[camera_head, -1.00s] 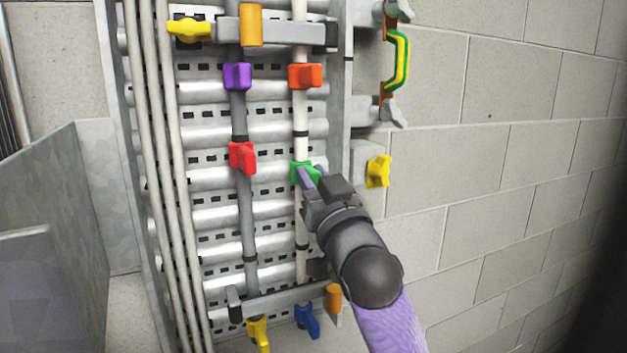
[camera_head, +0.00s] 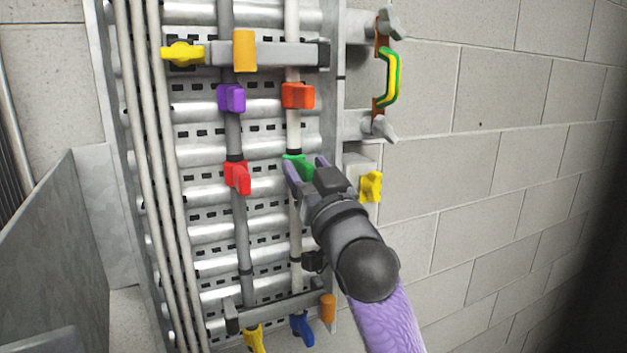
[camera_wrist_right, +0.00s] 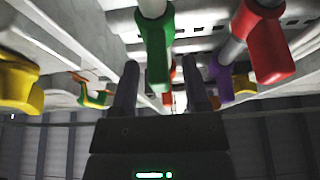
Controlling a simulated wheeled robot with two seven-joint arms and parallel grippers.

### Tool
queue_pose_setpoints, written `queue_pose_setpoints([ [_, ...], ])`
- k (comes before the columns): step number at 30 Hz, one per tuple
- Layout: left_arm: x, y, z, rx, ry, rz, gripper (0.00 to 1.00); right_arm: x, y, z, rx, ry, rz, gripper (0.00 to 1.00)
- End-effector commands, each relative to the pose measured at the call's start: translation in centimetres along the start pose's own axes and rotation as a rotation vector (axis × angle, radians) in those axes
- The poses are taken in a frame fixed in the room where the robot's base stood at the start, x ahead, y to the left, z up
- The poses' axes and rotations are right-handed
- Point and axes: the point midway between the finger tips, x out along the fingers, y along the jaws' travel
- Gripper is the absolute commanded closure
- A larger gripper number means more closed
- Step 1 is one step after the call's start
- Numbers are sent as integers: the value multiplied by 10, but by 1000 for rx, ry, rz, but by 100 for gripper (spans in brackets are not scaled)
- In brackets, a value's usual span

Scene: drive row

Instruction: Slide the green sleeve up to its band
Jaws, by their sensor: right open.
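The green sleeve (camera_head: 298,161) is on the white pole (camera_head: 293,128), below the orange sleeve (camera_head: 298,96). Its upper edge is at about the height of its dark band, and I cannot tell whether they touch. My right gripper (camera_head: 306,167) is open, with its purple fingers on either side of the green sleeve's handle. In the right wrist view the green handle (camera_wrist_right: 156,52) hangs between the two spread fingers (camera_wrist_right: 162,92), and no grip on it shows. My left gripper is not in view.
The red sleeve (camera_head: 237,177) and purple sleeve (camera_head: 231,97) sit on the grey pole to the left. A yellow knob (camera_head: 371,187) is close to the right of my gripper. A green-yellow handle (camera_head: 391,77) is at the upper right.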

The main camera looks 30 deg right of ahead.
Motion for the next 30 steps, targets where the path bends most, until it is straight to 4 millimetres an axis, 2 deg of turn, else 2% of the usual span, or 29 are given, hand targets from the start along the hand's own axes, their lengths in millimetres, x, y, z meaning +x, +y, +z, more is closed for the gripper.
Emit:
queue_pose_setpoints([
  [9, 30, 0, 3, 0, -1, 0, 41, -70, 0, 4, -1, 2, -1, 41],
  [12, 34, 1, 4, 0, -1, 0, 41, -85, 0, 3, -1, 2, 0, 41],
  [16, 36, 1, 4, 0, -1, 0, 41, -93, 0, 1, -1, 1, -1, 41],
  [27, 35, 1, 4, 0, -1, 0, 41, -93, 0, 0, 0, 1, -1, 41],
  [29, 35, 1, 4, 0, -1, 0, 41, -94, 0, 4, -1, -12, -1, 41],
  [30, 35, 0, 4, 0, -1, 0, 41, -95, -2, 14, -3, -47, -1, 41],
])
